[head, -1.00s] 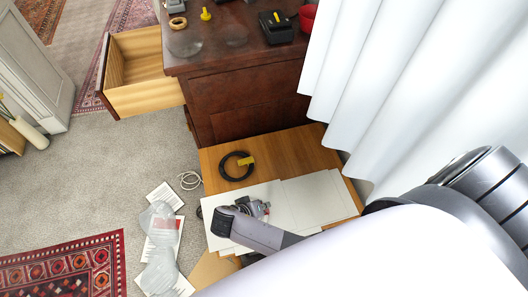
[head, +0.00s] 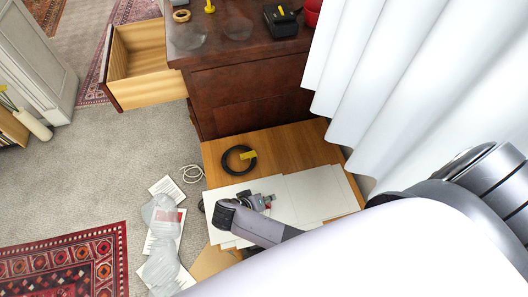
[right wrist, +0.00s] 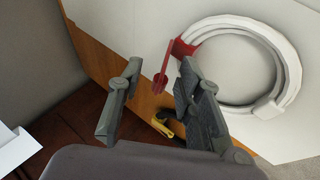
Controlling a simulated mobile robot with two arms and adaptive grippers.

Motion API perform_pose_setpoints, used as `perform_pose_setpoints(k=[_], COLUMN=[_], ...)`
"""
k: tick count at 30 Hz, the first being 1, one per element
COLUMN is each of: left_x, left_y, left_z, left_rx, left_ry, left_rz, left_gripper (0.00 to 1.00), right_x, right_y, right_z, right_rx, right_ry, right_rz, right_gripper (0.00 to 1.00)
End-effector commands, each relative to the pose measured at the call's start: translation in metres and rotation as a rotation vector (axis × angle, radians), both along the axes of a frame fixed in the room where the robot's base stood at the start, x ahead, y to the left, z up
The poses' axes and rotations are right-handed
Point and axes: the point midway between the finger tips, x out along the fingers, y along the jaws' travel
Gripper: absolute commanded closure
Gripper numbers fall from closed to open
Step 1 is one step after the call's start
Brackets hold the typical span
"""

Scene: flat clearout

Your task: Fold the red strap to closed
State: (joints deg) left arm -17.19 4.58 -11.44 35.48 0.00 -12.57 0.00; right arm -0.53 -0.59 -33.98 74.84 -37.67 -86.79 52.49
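The red strap (right wrist: 163,68) shows in the right wrist view. It is wrapped on a white coil (right wrist: 286,62), and its loose arm sticks out toward the gripper. My right gripper (right wrist: 158,88) is open, with its two fingers apart on either side of the loose arm; contact cannot be told. In the head view my right gripper (head: 262,201) is low over the white sheets on the wooden top, and a small bit of red shows beside it. The white coil is mostly hidden there by my gripper. My left gripper is not in view.
A black coil (head: 228,166) with a yellow tag lies on the wooden top (head: 290,141), by the white sheets (head: 318,190). A dark dresser (head: 245,95) with an open drawer (head: 140,98) stands behind. White curtains (head: 400,80) hang at the right. Papers and clear bags lie on the floor.

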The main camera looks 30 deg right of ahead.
Motion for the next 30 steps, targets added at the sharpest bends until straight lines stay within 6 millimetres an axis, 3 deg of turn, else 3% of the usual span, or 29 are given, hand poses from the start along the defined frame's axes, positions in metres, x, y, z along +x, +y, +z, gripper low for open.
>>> perform_pose_setpoints(k=[5, 21, 30], left_x=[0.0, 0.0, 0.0], left_y=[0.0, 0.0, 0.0], left_z=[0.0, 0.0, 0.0], left_rx=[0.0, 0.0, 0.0], left_ry=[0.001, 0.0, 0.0], left_rz=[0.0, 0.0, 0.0], left_gripper=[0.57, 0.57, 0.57], right_x=[-0.002, -0.023, -0.025], right_y=[0.008, 0.065, 0.07], right_z=[0.009, 0.087, 0.095], right_rx=[0.003, 0.003, 0.0], right_ry=[0.0, -0.002, 0.001], right_rz=[0.002, 0.001, 0.001], right_gripper=[0.67, 0.67, 0.67])
